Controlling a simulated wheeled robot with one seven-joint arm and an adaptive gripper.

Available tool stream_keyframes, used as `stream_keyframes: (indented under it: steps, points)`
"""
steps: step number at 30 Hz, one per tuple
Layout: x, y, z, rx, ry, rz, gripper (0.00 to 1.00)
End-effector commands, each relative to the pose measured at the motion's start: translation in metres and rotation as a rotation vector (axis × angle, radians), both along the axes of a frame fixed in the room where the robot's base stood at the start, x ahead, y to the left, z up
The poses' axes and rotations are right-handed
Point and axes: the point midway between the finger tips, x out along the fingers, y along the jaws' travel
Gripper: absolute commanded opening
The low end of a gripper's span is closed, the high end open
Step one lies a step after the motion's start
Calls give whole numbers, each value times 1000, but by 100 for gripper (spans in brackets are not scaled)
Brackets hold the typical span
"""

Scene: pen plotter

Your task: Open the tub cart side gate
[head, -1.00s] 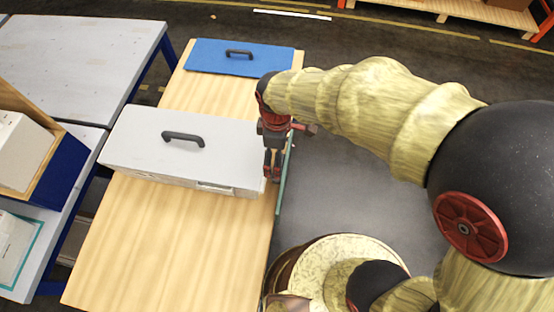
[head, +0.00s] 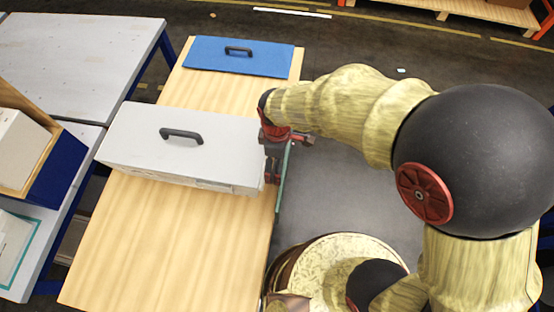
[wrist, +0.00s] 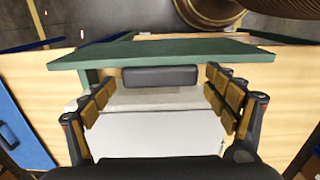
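The side gate seems to be the green panel (head: 283,185) standing along the right edge of the wooden-topped cart (head: 190,240). In the wrist view the green panel (wrist: 160,50) runs across the upper part, with a dark grey block (wrist: 160,77) just below it. My gripper (head: 272,172) points down at the panel's cart side, beside the right end of a white box. In the wrist view my gripper (wrist: 162,96) is open, its padded fingers spread to the left and right of the block. Whether either finger touches the panel or block cannot be told.
The white box (head: 225,155) with a black handle lies across the cart, close to my gripper. A blue panel (head: 210,58) with a black handle lies at the far end. Grey tables (head: 80,45) stand to the left. The floor right of the cart is partly under my arm.

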Motion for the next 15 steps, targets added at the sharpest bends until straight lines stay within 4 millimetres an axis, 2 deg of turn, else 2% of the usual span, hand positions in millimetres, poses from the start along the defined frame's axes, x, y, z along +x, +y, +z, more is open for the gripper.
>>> stream_keyframes:
  steps: [15]
  points:
    - [0,0,-1,0,-1,1,54]
